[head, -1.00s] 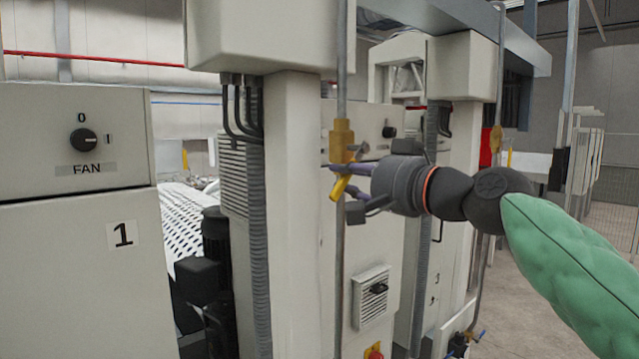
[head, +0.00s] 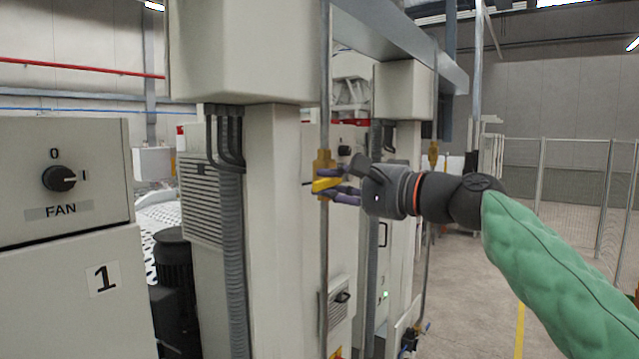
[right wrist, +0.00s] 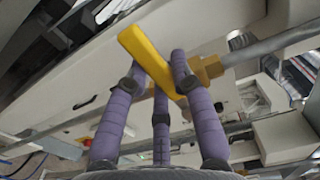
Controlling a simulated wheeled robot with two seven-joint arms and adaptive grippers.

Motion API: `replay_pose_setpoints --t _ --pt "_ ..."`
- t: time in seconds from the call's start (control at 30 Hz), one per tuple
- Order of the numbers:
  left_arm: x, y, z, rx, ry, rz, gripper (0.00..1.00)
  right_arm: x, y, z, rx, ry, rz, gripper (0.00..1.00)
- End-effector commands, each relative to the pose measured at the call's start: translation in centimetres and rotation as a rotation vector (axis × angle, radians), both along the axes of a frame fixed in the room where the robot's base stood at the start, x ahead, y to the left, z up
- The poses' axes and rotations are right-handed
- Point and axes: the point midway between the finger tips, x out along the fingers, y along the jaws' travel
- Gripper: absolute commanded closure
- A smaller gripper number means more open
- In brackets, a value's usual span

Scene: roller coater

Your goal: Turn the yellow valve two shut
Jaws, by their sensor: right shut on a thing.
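The yellow valve handle (head: 324,184) sits on a brass valve body (head: 323,160) in a thin vertical pipe beside the cream machine column. In the head view the handle lies slightly tilted across the pipe. My right gripper (head: 343,192) reaches it from the right and is shut on the handle. In the right wrist view the purple fingers (right wrist: 158,78) close around the yellow handle (right wrist: 145,50), whose free end sticks out beyond them. The brass body (right wrist: 208,70) and its pipe show just right of the fingers. My left gripper is not in view.
A cabinet with a FAN switch (head: 59,178) and a label "1" stands at the left. The machine column (head: 275,220) is close left of the pipe. Another brass valve (head: 433,152) is on a pipe farther back. Open floor and a mesh fence (head: 570,185) lie at the right.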

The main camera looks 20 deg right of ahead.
Motion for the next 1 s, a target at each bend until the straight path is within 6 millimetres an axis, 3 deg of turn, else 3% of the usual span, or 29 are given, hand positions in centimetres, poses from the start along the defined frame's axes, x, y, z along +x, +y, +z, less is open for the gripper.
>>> replay_pose_setpoints --t 0.67,0.7,0.77,1.0 --pt "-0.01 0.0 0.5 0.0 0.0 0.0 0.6 -0.05 -0.83 0.46 0.054 0.035 -0.001 1.0" --pt "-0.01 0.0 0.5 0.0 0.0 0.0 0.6 -0.05 -0.83 0.46 0.054 0.035 -0.001 0.7" --pt "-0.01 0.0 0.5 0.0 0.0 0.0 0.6 -0.05 -0.83 0.46 0.054 0.035 -0.001 0.53" --pt "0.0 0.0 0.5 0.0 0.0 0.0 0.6 -0.02 -0.8 0.38 0.051 0.036 0.0 0.5"
